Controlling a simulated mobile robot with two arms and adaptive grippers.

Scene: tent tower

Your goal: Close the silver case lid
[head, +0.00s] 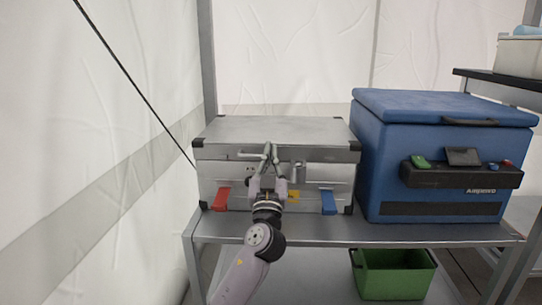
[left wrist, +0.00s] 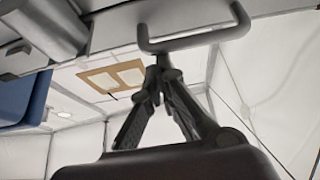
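The silver case (head: 333,174) stands on the metal table. Its lid (head: 275,130) lies over the body, looking flat or nearly so; I cannot tell whether it is fully down. A red latch (head: 221,199) and a blue latch (head: 328,203) hang open-looking on its front. My left gripper (head: 269,147) is upright at the middle of the lid's front edge, its fingertips together. In the left wrist view, the fingertips (left wrist: 160,67) meet beside the U-shaped handle (left wrist: 195,40); I cannot tell whether they touch it. My right gripper is not in view.
A blue cooler box (head: 440,150) stands close to the case's right side. The table (head: 330,231) has a narrow bare strip in front. A green bin (head: 393,275) sits on the lower shelf. A tent pole and wall are behind and left.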

